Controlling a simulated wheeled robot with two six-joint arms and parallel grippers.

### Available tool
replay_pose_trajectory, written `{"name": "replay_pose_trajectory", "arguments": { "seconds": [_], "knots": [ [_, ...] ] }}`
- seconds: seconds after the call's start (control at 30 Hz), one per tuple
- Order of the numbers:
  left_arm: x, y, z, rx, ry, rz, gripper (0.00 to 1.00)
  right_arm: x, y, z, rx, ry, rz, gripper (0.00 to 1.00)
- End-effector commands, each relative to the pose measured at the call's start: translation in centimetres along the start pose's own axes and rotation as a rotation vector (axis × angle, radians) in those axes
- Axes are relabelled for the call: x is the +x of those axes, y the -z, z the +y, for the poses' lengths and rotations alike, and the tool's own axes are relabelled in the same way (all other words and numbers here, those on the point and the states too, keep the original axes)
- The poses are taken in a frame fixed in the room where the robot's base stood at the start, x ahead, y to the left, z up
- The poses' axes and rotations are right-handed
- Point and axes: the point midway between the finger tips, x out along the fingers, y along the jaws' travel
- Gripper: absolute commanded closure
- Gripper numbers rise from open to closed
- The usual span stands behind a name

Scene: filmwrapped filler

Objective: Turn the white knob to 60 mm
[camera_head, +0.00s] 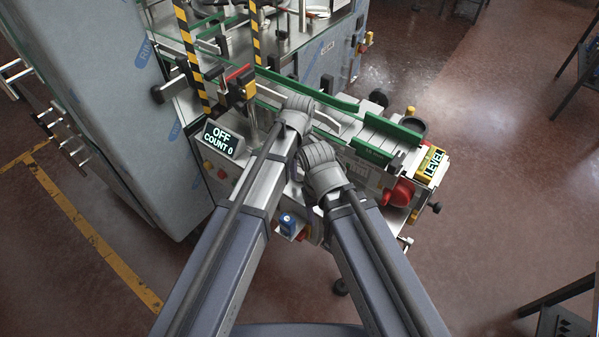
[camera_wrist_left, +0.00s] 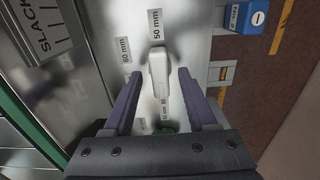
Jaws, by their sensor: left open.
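The white knob (camera_wrist_left: 159,76) is a smooth elongated lever on a metal panel in the left wrist view. Its far end points at the "50 mm" label (camera_wrist_left: 155,25). The "60 mm" label (camera_wrist_left: 124,50) is to the left of that one. My left gripper (camera_wrist_left: 158,86) is open, with one dark purple finger on each side of the knob and a gap visible on both sides. In the head view my arms cover the knob and the left fingers. My right arm shows there, but its gripper jaws do not.
A blue device (camera_wrist_left: 246,17) is at the upper right of the left wrist view; a "SLACK" label (camera_wrist_left: 47,32) is at the left. In the head view, the machine has an "OFF, COUNT 0" display (camera_head: 221,140), a red knob (camera_head: 400,193) and a "LEVEL" sign (camera_head: 431,163).

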Motion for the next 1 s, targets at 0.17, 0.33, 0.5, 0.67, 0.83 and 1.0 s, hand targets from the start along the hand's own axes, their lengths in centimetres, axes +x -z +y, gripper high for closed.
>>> {"name": "replay_pose_trajectory", "arguments": {
  "seconds": [0.17,0.33,0.5,0.67,0.83,1.0],
  "knots": [
    [0.13,0.00,0.00,0.000,0.000,0.000,0.43,0.13,0.01,-0.01,0.000,0.000,0.000,0.40],
    [0.11,0.00,0.01,0.000,0.000,0.000,0.50,0.11,0.01,-0.01,0.000,0.000,0.000,0.40],
    [0.11,0.00,0.00,0.000,0.000,0.000,0.70,0.11,0.01,-0.01,0.000,0.000,0.000,0.40],
    [0.12,0.00,0.00,0.000,0.000,0.000,0.88,0.12,0.01,-0.01,0.000,0.000,0.000,0.40],
    [0.12,0.00,-0.01,0.000,0.000,0.000,1.00,0.12,0.01,-0.01,0.000,0.000,0.000,0.40],
    [0.12,0.00,-0.01,0.000,0.000,0.000,1.00,0.12,0.01,-0.01,0.000,0.000,0.000,0.40]
  ]
}}
